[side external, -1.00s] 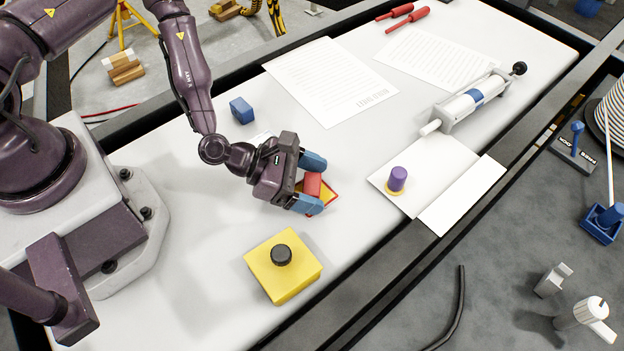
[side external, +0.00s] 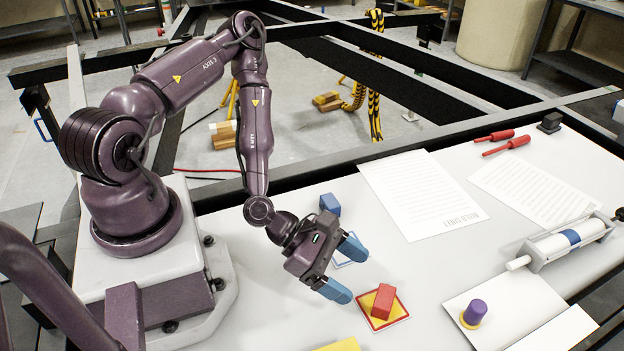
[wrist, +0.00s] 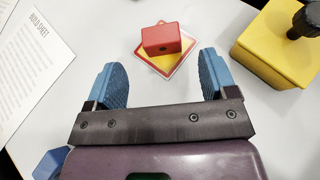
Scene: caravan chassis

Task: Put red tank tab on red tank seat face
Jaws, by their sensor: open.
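The red block (side external: 383,300), which I take to be the red tank, rests on a square yellow pad with a red and white border (side external: 401,312) on the white bench. In the wrist view, the red block (wrist: 161,40) lies ahead of my fingers, with the pad's yellow face (wrist: 181,60) showing around it. The block's contact with the pad is hidden underneath. My gripper (side external: 346,269) is open and empty, its blue fingers left of the block and apart from it. Both fingers of my gripper (wrist: 159,80) show spread in the wrist view.
A blue block (side external: 329,204) sits behind my gripper, near an outlined square (side external: 349,252). A yellow box with a black knob (wrist: 280,50) stands near the pad. A purple cylinder (side external: 475,312) stands on a yellow base at right. Paper sheets (side external: 420,190) lie flat behind.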

